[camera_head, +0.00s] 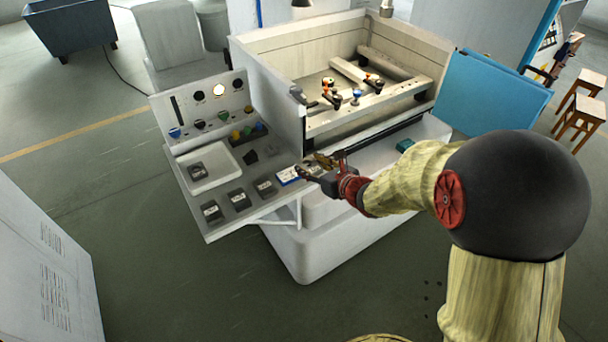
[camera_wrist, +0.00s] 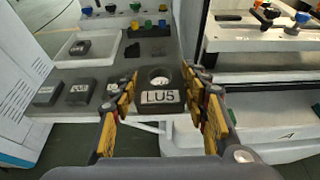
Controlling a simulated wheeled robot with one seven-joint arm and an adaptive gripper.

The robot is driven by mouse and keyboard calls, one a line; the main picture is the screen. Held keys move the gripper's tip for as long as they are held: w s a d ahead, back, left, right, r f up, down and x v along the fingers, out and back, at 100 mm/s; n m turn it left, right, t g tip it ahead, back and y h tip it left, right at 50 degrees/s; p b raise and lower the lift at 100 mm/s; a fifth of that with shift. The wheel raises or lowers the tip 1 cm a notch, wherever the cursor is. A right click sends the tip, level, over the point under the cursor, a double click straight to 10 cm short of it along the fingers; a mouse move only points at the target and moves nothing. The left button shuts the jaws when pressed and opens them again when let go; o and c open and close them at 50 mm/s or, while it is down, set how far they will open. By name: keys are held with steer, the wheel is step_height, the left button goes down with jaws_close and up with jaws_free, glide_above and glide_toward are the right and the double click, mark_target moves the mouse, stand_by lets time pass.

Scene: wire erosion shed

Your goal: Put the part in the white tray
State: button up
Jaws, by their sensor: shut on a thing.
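My gripper (camera_head: 312,168) is at the right end of the sloping grey shelf, right of the white tray (camera_head: 216,176). In the wrist view my gripper (camera_wrist: 163,82) has its yellow-and-black fingers on both sides of a dark block labelled LU5 (camera_wrist: 161,97), with a round pale spot on top. It is shut on this block; I cannot tell whether the block is clear of the shelf. The white tray (camera_wrist: 102,50) is at upper left in the wrist view. One dark labelled block (camera_wrist: 80,47) lies in it.
Several similar labelled blocks (camera_head: 239,199) stand along the shelf's front edge, between tray and gripper. Small dark pieces (camera_wrist: 130,50) lie right of the tray. A knob panel (camera_head: 212,105) rises behind it. The open machine basin (camera_head: 345,125) is behind my gripper.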

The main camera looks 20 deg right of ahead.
mark_target(307, 162)
steer(key=x, duration=0.4)
steer(key=shift+w+d+f+b, duration=0.1)
steer(key=shift+w+d+b, duration=0.05)
steer(key=shift+d+b, duration=0.2)
steer(key=w+f, duration=0.2)
steer(key=w+f+b, duration=0.1)
steer(key=w+f, duration=0.1)
steer(key=shift+a+f, duration=0.15)
steer(key=shift+f, duration=0.25)
steer(key=shift+w+f+b, duration=0.3)
steer(key=shift+f, duration=0.15)
steer(key=shift+f+b, duration=0.3)
steer(key=shift+f, duration=1.1)
steer(key=shift+f, duration=0.15)
steer(key=o, duration=1.6)
steer(key=shift+s, duration=0.1)
steer(key=shift+o, duration=0.2)
